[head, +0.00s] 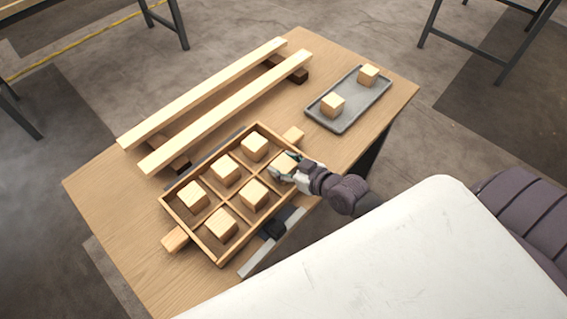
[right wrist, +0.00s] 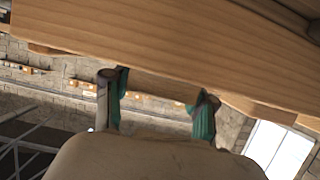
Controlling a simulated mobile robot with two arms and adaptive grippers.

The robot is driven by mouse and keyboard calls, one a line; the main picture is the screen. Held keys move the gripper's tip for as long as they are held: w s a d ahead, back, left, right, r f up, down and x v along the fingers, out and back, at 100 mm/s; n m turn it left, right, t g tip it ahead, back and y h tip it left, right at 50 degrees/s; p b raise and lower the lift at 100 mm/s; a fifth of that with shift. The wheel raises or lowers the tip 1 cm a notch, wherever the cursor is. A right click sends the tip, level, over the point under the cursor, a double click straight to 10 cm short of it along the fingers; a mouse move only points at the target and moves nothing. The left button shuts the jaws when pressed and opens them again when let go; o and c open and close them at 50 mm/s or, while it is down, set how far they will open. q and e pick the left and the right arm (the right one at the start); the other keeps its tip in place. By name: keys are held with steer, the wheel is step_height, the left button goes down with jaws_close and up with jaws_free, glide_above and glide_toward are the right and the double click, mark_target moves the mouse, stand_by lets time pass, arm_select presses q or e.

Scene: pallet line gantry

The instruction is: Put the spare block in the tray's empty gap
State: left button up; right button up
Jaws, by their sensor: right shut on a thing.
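The wooden divided tray (head: 191,233) lies on the table, with pale wooden blocks such as this block (head: 225,170) in several compartments. My right gripper (head: 284,168) is at the tray's right corner compartment, shut on a wooden block (head: 287,161). I cannot tell whether this block rests on the compartment floor or is just above it. In the right wrist view, the gripper's teal-padded fingers (right wrist: 158,104) reach up to wood that fills the top, and the held block is hard to make out. My left gripper is not in view.
A grey tray (head: 343,123) at the back right holds two blocks, one nearer (head: 332,104) and one farther (head: 368,75). Two long wooden rails (head: 225,111) lie on dark supports behind the divided tray. The tabletop (head: 120,190) is bare at the left.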

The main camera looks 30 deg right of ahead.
steer(key=o, duration=1.2)
steer(key=shift+f, duration=0.1)
steer(key=shift+r, duration=0.25)
steer(key=v, duration=1.2)
steer(key=shift+f, duration=0.1)
